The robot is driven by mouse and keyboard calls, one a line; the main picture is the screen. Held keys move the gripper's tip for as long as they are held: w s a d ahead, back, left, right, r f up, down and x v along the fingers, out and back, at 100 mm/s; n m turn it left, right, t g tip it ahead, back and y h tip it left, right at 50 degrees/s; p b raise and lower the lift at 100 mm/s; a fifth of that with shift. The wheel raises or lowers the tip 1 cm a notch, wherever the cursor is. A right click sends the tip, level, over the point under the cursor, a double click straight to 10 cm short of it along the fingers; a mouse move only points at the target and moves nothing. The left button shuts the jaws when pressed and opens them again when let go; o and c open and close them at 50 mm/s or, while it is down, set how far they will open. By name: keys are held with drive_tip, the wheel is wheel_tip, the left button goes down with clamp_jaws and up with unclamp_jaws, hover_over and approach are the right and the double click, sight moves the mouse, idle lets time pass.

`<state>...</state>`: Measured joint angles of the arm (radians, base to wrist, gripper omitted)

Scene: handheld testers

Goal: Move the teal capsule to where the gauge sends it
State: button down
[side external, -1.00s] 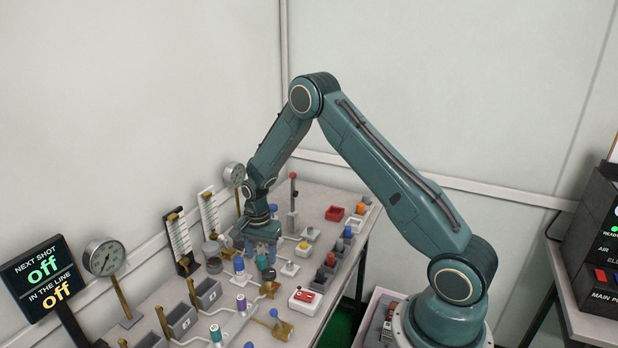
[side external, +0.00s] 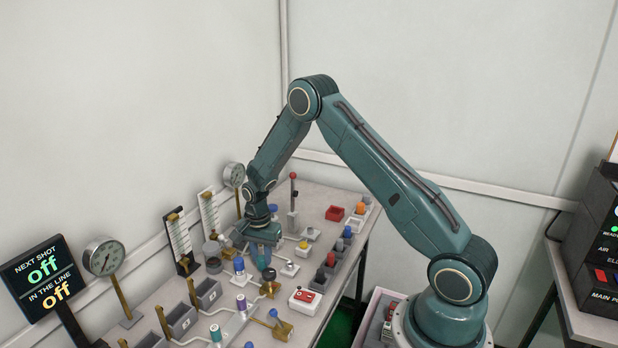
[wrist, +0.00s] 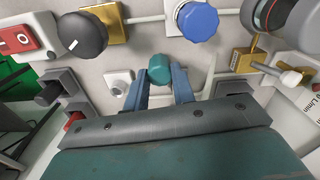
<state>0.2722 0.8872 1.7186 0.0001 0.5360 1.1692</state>
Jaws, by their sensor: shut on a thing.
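The teal capsule (wrist: 160,68) sits between the fingertips of my gripper (wrist: 160,80) in the wrist view. The gripper is shut on it. In the side view my gripper (side external: 263,250) points down over the middle of the bench, among the fittings. The capsule's lower end and what lies directly under it are hard to make out. Round dial gauges stand on brass posts, one at the left (side external: 104,257) and one farther back (side external: 234,175). Their needle readings are too small to tell.
A black sign (side external: 43,277) reads "NEXT SHOT off" and "IN THE LINE off". A black knob (wrist: 84,34) and a blue knob (wrist: 198,20) are close ahead of the fingers. Grey bins (side external: 208,292) line the left, and a red-topped switch box (side external: 305,299) stands at the right.

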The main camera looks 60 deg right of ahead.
sight(262, 257)
drive_tip(key=shift+r, duration=0.15)
wheel_tip(262, 257, up, 20)
idle(0.8)
idle(0.4)
drive_tip(key=s+d+m, duration=0.1)
drive_tip(key=s+d, duration=0.4)
drive_tip(key=d, duration=0.5)
drive_tip(key=s+d+m, duration=0.2)
drive_tip(key=s+d, duration=0.4)
drive_tip(key=d, duration=0.4)
drive_tip(key=s+d+m, duration=0.1)
drive_tip(key=s+d, duration=0.4)
drive_tip(key=d, duration=0.6)
drive_tip(key=shift+s+r, duration=0.3)
drive_tip(key=shift+f, duration=0.1)
wheel_tip(262, 257, down, 20)
drive_tip(key=shift+r, duration=0.1)
